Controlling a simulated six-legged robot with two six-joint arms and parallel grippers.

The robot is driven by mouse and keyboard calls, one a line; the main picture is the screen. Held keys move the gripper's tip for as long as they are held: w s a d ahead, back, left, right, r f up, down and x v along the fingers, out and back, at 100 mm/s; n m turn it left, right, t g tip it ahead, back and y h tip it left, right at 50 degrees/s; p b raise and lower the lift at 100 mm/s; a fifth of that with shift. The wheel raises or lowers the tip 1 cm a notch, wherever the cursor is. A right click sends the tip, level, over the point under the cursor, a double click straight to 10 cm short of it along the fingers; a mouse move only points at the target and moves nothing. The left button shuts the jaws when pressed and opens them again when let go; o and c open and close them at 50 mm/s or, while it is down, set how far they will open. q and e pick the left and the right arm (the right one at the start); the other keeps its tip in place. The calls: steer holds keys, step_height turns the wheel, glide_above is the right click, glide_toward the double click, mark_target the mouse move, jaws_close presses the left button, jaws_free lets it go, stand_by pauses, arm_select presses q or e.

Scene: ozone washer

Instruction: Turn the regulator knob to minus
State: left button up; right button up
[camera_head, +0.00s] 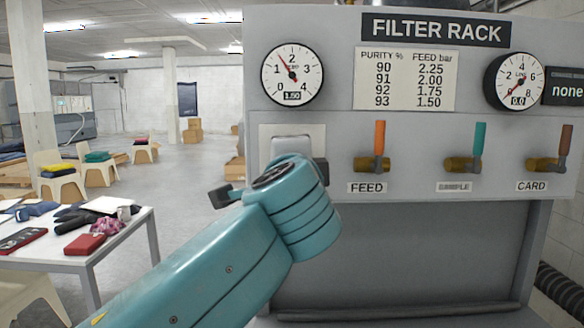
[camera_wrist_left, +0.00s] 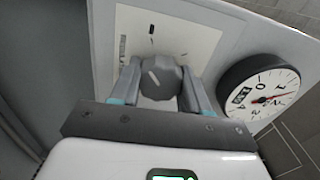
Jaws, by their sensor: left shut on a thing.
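The regulator knob (camera_wrist_left: 158,84) is dark grey and faceted, with a pale line on its face. It sits on a light plate (camera_wrist_left: 188,32) with a dark mark above it, in the left wrist view. My left gripper (camera_wrist_left: 160,77) has its two fingers shut on the knob's sides. In the head view my left arm covers the knob; part of the plate (camera_head: 293,131) shows under the left gauge (camera_head: 292,74), whose display appears to read 1.50. The plus and minus marks are not legible. My right gripper is not in view.
To the right on the rack are the orange FEED lever (camera_head: 379,139), a teal lever (camera_head: 478,140) and the brown CARD lever (camera_head: 565,141), all upright. A second gauge (camera_head: 514,81) is at upper right. A white table (camera_head: 60,262) with cloths stands at left.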

arm_select(q)
steer(key=shift+r+n, duration=0.1)
steer(key=shift+n, duration=0.3)
steer(key=o, duration=1.1)
steer(key=shift+w, duration=0.1)
steer(key=shift+c, duration=0.2)
steer(key=s+b, duration=0.5)
steer(key=s, duration=1.1)
steer(key=shift+s, duration=0.2)
steer(key=shift+s, duration=0.1)
